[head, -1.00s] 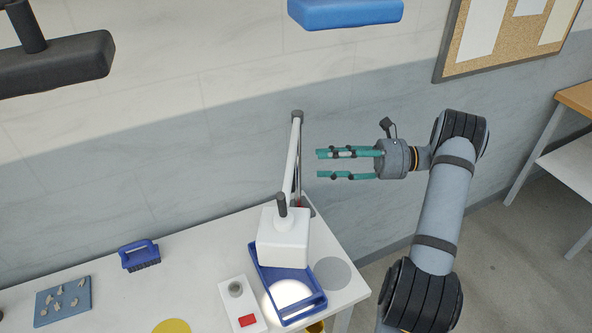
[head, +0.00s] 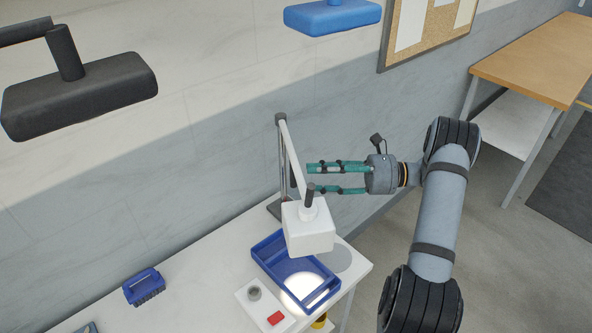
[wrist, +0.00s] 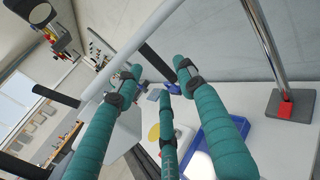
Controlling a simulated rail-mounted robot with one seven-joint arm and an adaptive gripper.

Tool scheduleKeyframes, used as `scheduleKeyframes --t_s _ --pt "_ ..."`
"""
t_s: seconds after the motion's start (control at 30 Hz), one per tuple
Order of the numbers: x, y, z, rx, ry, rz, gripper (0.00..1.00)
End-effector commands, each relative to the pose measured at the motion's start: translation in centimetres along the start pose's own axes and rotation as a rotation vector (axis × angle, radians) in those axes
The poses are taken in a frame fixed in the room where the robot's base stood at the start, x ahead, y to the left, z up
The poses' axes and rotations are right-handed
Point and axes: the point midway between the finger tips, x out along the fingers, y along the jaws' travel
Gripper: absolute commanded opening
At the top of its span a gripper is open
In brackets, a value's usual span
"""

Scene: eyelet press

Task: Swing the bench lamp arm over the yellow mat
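The white bench lamp has a boxy head (head: 308,230) with an upright dark handle (head: 310,193) and a white arm (head: 292,152) from a post at the back of the bench. Its light falls on the front of the blue tray (head: 262,268). The fingertips are close to the lamp arm and handle. In the wrist view a dark rod shows between the fingertips; I cannot tell if they touch it.
A white box with a red button (head: 277,318) stands beside the tray, and a grey disc (head: 336,258) lies behind it. A blue brush (head: 144,286) lies to the left. A black lamp head (head: 80,95) and a blue one (head: 332,17) hang above.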

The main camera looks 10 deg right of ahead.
Motion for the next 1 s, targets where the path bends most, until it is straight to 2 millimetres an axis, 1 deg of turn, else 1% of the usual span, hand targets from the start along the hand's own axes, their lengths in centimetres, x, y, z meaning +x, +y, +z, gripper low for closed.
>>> scheduleKeyframes --t_s 0.03,0.2,0.4,0.7,1.0 --pt "1.1 0.1 0.6 0.004 0.0 0.005 0.39" --pt "3.9 0.1 0.4 0.002 0.0 0.003 0.39" --pt "5.6 0.0 0.1 0.001 0.0 0.001 0.39" --pt "5.8 0.0 0.0 0.0 0.0 0.0 0.39" --pt "5.8 0.0 0.0 0.0 0.0 0.001 0.22"
